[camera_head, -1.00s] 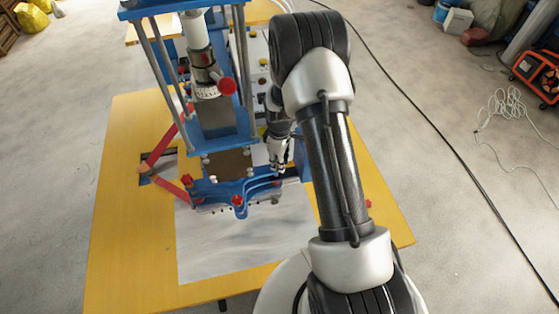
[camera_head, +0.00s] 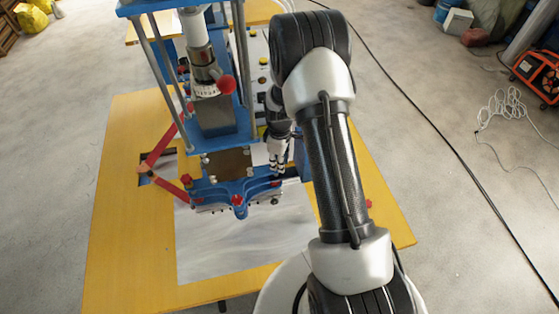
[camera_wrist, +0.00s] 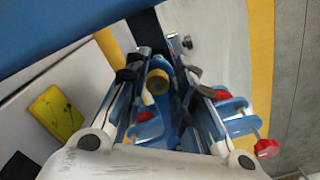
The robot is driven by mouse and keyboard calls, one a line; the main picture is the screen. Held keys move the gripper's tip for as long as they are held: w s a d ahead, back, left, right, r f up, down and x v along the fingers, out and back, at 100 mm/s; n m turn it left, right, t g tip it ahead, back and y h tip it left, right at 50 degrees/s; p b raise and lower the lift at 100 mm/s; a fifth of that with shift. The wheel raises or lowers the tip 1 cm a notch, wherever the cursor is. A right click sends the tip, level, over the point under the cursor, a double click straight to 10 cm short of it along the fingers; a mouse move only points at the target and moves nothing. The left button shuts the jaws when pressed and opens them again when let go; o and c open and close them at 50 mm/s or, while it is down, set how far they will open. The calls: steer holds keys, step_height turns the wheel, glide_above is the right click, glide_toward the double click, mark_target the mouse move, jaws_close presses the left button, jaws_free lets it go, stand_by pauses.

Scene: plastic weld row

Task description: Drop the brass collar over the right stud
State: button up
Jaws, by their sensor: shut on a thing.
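My gripper (camera_head: 278,168) points down beside the right end of the blue clamp frame (camera_head: 237,192), at the foot of the press. In the wrist view my gripper (camera_wrist: 160,80) is shut on the brass collar (camera_wrist: 157,82), a small dull-gold round piece between the fingers. The collar is too small to make out in the head view. A small silver stud-like part (camera_wrist: 187,42) shows beyond the fingers in the wrist view; I cannot tell whether it is the right stud. No collar-to-stud contact can be made out.
The blue press (camera_head: 215,115) with its posts stands close left of my gripper. Red knobs (camera_wrist: 267,148) stick out from the blue frame. The yellow table (camera_head: 120,230) carries a bare grey sheet (camera_head: 245,245) in front. A yellow block (camera_wrist: 56,113) lies at left in the wrist view.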

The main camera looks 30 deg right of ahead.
steer(key=shift+f+b, duration=0.3)
stand_by(0.5)
steer(key=o, duration=1)
steer(key=shift+o, duration=0.6)
steer(key=o, duration=0.3)
steer(key=shift+r, duration=0.15)
steer(key=shift+r+p, duration=1.85)
steer(key=shift+r, duration=1.55)
